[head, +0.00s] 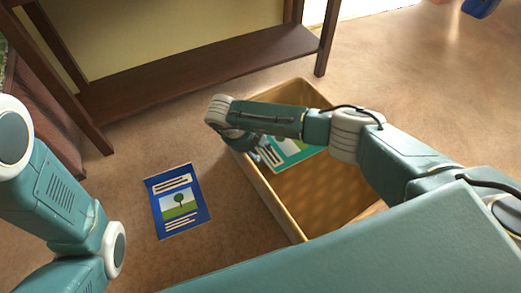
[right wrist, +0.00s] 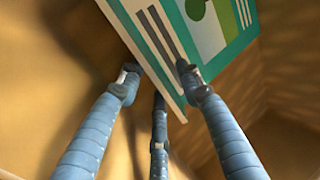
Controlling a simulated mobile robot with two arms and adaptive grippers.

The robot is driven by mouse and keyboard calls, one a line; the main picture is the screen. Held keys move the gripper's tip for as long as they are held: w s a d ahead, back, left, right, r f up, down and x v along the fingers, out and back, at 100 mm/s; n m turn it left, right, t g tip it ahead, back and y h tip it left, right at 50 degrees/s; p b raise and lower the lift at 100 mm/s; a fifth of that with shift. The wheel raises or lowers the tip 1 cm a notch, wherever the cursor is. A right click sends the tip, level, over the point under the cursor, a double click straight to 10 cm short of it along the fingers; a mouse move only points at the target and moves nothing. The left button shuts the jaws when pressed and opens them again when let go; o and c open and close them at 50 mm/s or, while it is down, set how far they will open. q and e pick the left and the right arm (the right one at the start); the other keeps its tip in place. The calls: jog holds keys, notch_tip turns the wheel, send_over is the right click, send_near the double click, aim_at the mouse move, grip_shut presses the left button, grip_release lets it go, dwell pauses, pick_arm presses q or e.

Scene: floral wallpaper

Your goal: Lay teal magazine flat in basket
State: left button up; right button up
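The teal magazine (head: 292,151) is inside the tan basket (head: 325,190), toward its far left part, and is partly hidden by my right arm. My right gripper (head: 262,153) reaches down over the basket's left wall. In the right wrist view the magazine (right wrist: 215,40) is tilted, with one finger over its cover and the other two behind its edge. The right gripper (right wrist: 158,85) is shut on that edge. Whether the magazine touches the basket floor is unclear. My left gripper is out of view; only its arm shows at the left.
A blue magazine (head: 178,202) with a tree picture lies on the brown floor left of the basket. A dark wooden shelf unit (head: 190,75) stands behind. A blue object (head: 480,7) is at the top right. Floor is clear to the basket's right.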

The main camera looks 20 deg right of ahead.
jog(key=shift+r, duration=0.2)
jog(key=v, duration=1.1)
jog(key=shift+a+r, duration=0.2)
jog(key=shift+r, duration=0.1)
jog(key=shift+s, duration=0.1)
